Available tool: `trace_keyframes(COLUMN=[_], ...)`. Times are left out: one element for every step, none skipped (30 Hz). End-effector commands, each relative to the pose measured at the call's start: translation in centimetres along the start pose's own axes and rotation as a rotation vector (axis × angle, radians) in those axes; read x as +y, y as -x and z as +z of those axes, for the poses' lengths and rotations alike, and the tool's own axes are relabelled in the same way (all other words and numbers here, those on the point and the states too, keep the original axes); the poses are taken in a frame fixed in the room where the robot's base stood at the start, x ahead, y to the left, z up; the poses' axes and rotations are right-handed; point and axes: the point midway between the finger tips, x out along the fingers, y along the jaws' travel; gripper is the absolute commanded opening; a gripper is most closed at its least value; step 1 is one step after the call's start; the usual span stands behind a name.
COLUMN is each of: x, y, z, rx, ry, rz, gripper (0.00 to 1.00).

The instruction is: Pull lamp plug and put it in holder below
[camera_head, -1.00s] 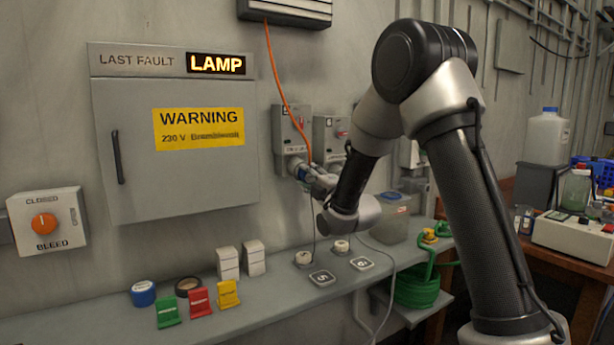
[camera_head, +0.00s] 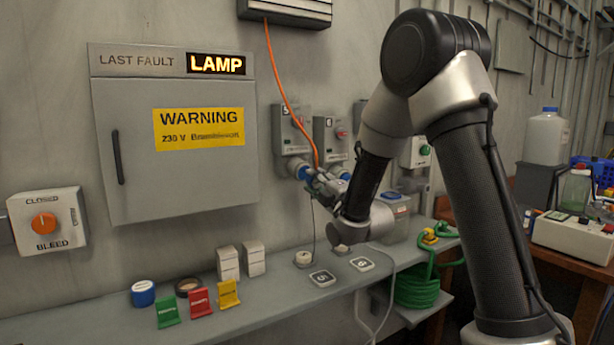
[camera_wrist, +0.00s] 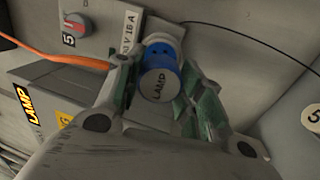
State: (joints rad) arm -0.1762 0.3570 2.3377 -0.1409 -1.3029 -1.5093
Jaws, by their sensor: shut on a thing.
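My gripper (camera_head: 320,182) is shut on the lamp plug, in front of the left socket box (camera_head: 290,130). Behind the plug is a socket (camera_wrist: 164,34) marked 5; I cannot tell whether plug and socket still touch.
A second socket box (camera_head: 330,138) is close on the right. A grey cabinet (camera_head: 170,190) fills the wall at left. The shelf (camera_head: 270,305) carries colored tags (camera_head: 200,302), tape rolls (camera_head: 143,293) and white blocks (camera_head: 228,263).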

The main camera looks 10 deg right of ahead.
Motion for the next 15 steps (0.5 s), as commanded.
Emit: trace_keyframes(x=[0.0, 0.0, 0.0, 0.0, 0.0, 0.0, 0.0, 0.0, 0.0, 0.0, 0.0, 0.0, 0.0, 0.0, 0.0], y=[0.2, 0.3, 0.5, 0.6, 0.7, 0.9, 1.0, 1.1, 1.3, 1.4, 1.5, 1.7, 1.8, 1.8, 1.9], z=[0.0, 0.0, 0.0, 0.0, 0.0, 0.0, 0.0, 0.0, 0.0, 0.0, 0.0, 0.0, 0.0, 0.0, 0.0], rx=[0.0, 0.0, 0.0, 0.0, 0.0, 0.0, 0.0, 0.0, 0.0, 0.0, 0.0, 0.0, 0.0, 0.0, 0.0], ry=[0.0, 0.0, 0.0, 0.0, 0.0, 0.0, 0.0, 0.0, 0.0, 0.0, 0.0, 0.0, 0.0, 0.0, 0.0], rz=[-0.001, -0.001, -0.001, 0.0, 0.0, 0.0, 0.0, 0.0, 0.0, 0.0, 0.0, 0.0, 0.0, 0.0, 0.0], gripper=[0.0, 0.0, 0.0, 0.0, 0.0, 0.0, 0.0, 0.0, 0.0, 0.0, 0.0, 0.0, 0.0, 0.0, 0.0])
